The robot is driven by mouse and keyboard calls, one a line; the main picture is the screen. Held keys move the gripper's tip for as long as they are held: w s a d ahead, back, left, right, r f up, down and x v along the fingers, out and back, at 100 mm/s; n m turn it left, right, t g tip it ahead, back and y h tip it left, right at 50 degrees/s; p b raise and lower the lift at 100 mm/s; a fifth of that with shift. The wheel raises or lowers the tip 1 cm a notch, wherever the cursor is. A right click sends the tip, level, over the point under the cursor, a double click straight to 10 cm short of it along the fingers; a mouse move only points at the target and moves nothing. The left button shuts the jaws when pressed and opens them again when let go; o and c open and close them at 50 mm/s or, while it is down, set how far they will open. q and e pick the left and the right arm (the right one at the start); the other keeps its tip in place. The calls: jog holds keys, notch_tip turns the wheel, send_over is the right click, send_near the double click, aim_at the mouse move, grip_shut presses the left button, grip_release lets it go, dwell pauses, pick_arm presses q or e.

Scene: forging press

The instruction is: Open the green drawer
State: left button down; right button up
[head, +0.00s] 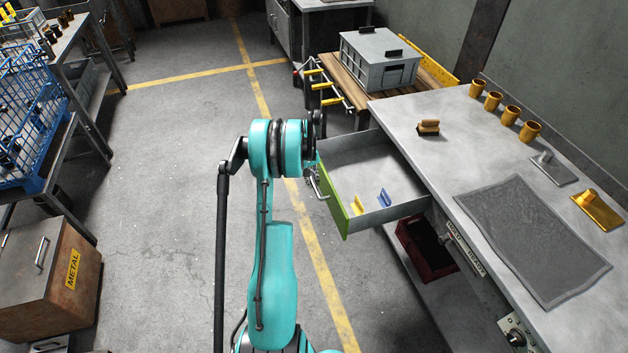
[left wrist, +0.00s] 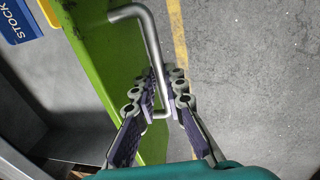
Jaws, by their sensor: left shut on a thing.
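The green drawer (head: 333,197) is pulled out from under the grey workbench, and its inside is visible in the head view. A yellow piece and a blue piece stand inside it. Its green front (left wrist: 95,55) shows in the left wrist view, with a bent metal handle (left wrist: 150,40). My left gripper (left wrist: 163,95) is shut on the handle, with a finger pad on each side of the bar. In the head view my left gripper (head: 312,165) is at the drawer front, partly hidden by my own arm. My right gripper is in neither view.
The grey bench top (head: 440,170) carries a brush (head: 428,128), several brass cups and a dark mat (head: 530,240). A grey crate (head: 378,60) stands on a wooden table behind. A rusty METAL bin (head: 50,280) is at left. The floor left of the drawer is clear.

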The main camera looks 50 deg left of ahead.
pick_arm(q)
jog(key=c, duration=1.6)
grip_release()
jog(key=shift+o, duration=0.2)
jog(key=shift+r, duration=0.1)
notch_tip(320, 180, up, 12)
jog(key=s, duration=0.2)
jog(key=shift+a+f, duration=0.2)
jog(key=shift+a, duration=0.25)
